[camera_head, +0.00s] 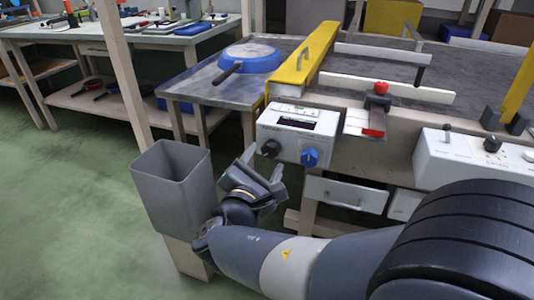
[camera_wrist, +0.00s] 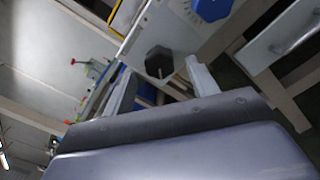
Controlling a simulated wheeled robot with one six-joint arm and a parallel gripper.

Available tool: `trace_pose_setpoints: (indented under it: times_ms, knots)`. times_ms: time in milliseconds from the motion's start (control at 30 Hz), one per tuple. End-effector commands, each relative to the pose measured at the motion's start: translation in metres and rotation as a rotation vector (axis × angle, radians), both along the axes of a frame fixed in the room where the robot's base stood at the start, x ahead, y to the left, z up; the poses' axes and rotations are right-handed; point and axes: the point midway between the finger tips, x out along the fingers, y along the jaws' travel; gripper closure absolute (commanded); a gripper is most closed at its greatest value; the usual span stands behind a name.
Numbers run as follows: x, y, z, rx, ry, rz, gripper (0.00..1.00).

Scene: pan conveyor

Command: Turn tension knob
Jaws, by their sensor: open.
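A white control box (camera_head: 297,133) is mounted at the front of the conveyor. It carries a black knob (camera_head: 270,148) at its lower left and a blue knob (camera_head: 310,158) at its lower right. I cannot read which one is labelled tension. My gripper (camera_head: 263,165) is open and empty, just in front of and below the black knob. In the wrist view the black knob (camera_wrist: 159,62) shows between and beyond the two fingertips, apart from them. The blue knob (camera_wrist: 212,8) is at the top edge there.
A grey bin (camera_head: 175,190) stands close to the left of my gripper. A yellow guard (camera_head: 308,58) and a blue pan (camera_head: 250,57) are above and behind the box. A red-tipped lever (camera_head: 376,110) is to the right. A drawer (camera_head: 346,193) sits below.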

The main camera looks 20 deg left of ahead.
Motion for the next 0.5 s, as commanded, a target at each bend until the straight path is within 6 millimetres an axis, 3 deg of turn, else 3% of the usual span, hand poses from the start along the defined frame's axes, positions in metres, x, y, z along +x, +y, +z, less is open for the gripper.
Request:
trace_pose_setpoints:
  times_ms: [300,500]
  knots:
    - [-0.059,0.004,0.002,-0.001,0.000,0.006,0.44]
    - [-0.077,0.005,0.000,0.001,0.000,0.002,0.44]
